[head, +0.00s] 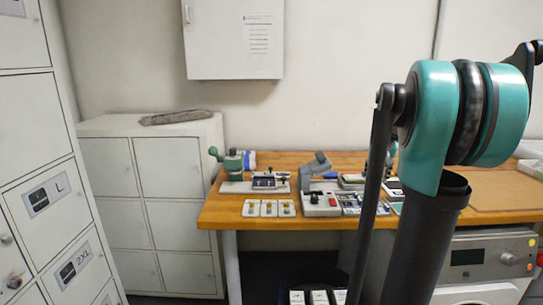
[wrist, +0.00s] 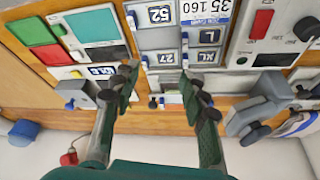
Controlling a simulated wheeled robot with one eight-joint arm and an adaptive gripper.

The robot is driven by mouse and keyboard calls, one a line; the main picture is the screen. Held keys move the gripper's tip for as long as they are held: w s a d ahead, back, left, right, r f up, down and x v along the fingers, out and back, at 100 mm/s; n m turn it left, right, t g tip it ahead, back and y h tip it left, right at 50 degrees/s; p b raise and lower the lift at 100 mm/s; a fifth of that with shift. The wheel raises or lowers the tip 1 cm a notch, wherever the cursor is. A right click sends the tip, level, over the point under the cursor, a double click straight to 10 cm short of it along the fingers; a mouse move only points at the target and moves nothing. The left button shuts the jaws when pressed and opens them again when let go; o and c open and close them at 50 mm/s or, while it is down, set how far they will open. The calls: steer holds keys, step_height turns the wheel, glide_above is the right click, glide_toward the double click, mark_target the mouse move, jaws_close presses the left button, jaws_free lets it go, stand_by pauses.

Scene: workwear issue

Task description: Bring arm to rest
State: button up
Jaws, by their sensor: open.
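My gripper (wrist: 161,88) shows in the wrist view with its two dark green fingers spread apart and nothing between them. It is over the wooden workbench, near a grey tray (wrist: 146,42) of labelled cards that appears upside down. Whether the fingertips touch anything is hard to tell. In the head view my arm's teal joint and dark links stand at the right, in front of the bench; my gripper cannot be made out there.
Grey lockers (head: 150,215) stand left. A white cabinet (head: 234,40) hangs on the wall. A white-fronted machine (head: 480,265) is under the bench.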

steer(key=s+a+f+n, duration=0.1)
steer(key=s+a+f, duration=0.5)
steer(key=s, duration=0.3)
steer(key=s+a+f+n+y, duration=0.1)
steer(key=s+a+f, duration=0.5)
steer(key=s+f, duration=0.3)
steer(key=s+a+f+n, duration=0.2)
steer(key=s+a+f, duration=0.5)
steer(key=s, duration=0.3)
steer(key=shift+s+f+y, duration=0.15)
steer(key=shift+f+y, duration=0.15)
steer(key=shift+f, duration=0.2)
